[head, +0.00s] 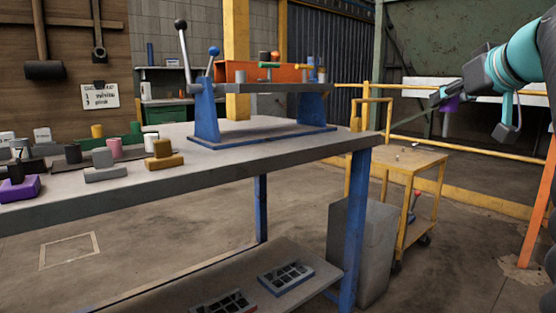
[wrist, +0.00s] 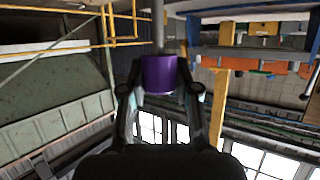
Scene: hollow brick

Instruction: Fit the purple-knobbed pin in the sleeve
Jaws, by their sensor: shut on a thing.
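My gripper (head: 441,99) is at the upper right of the head view, raised and well to the right of the workbench. In the wrist view its two fingers (wrist: 160,82) are shut on the purple knob (wrist: 158,75), one on each side. The pin's grey shaft (wrist: 158,25) runs from the knob away from my palm. The knob shows small in the head view (head: 452,104), partly hidden by the fingers. I cannot pick out the sleeve for certain. A blue fixture (head: 207,110) with an orange channel (head: 240,72) stands on the bench.
The grey bench top (head: 250,150) carries a purple block (head: 18,188), a mustard block (head: 165,161) and several other blocks and knobbed pieces at left. A lever (head: 183,55) rises at the fixture's left. A yellow cart (head: 415,160) stands right of the bench, before yellow rails.

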